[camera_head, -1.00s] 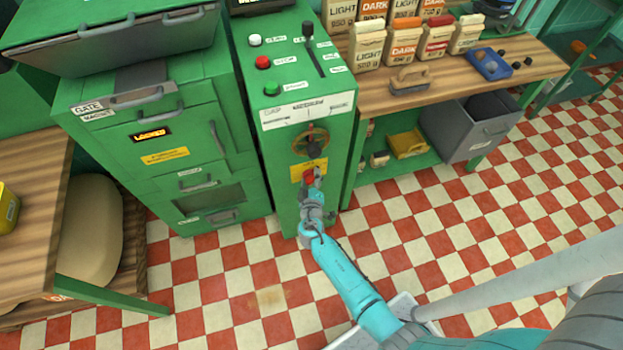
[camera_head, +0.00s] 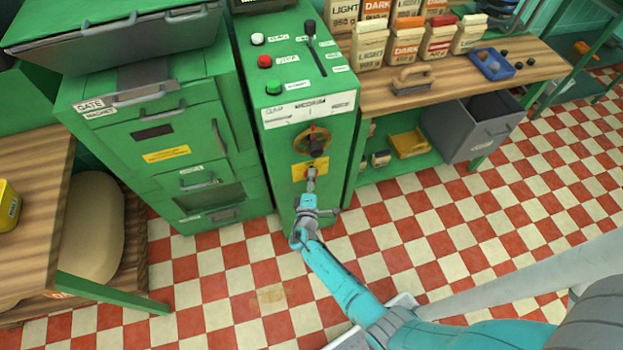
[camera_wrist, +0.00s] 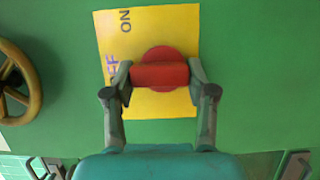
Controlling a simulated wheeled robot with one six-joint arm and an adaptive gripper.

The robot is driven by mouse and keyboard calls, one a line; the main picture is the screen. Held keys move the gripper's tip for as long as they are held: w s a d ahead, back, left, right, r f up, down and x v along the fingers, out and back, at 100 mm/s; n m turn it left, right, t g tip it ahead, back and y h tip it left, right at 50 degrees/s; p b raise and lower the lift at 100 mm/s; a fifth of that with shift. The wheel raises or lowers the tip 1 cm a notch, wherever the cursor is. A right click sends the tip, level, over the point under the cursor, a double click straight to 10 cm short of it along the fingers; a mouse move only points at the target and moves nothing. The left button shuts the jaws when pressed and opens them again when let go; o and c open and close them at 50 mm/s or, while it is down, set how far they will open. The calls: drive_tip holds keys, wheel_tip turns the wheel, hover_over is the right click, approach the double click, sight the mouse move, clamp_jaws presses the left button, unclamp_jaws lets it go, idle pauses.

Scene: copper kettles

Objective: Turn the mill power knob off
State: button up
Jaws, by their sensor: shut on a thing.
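The red mill power knob (camera_wrist: 160,74) sits on a yellow plate (camera_wrist: 150,35) marked ON and OFF in the wrist view. Its bar lies level in that picture, its left end beside the partly covered OFF lettering; ON is above and to the left. My gripper (camera_wrist: 160,76) is shut on the bar, one finger at each end. In the head view my gripper (camera_head: 311,178) reaches the yellow plate (camera_head: 298,170) low on the green cabinet's front (camera_head: 285,150) and mostly hides the knob.
A brass handwheel (camera_head: 312,141) is just above the plate. Red (camera_head: 264,61) and green (camera_head: 273,87) buttons and a black lever (camera_head: 314,45) are on the cabinet top. A green machine (camera_head: 165,150) stands left, a wooden bench (camera_head: 430,90) with bags right. The checkered floor in front is clear.

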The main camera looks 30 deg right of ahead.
idle(0.4)
drive_tip(key=o, duration=1.2)
drive_tip(key=shift+c, duration=0.2)
drive_tip(key=v, duration=1.2)
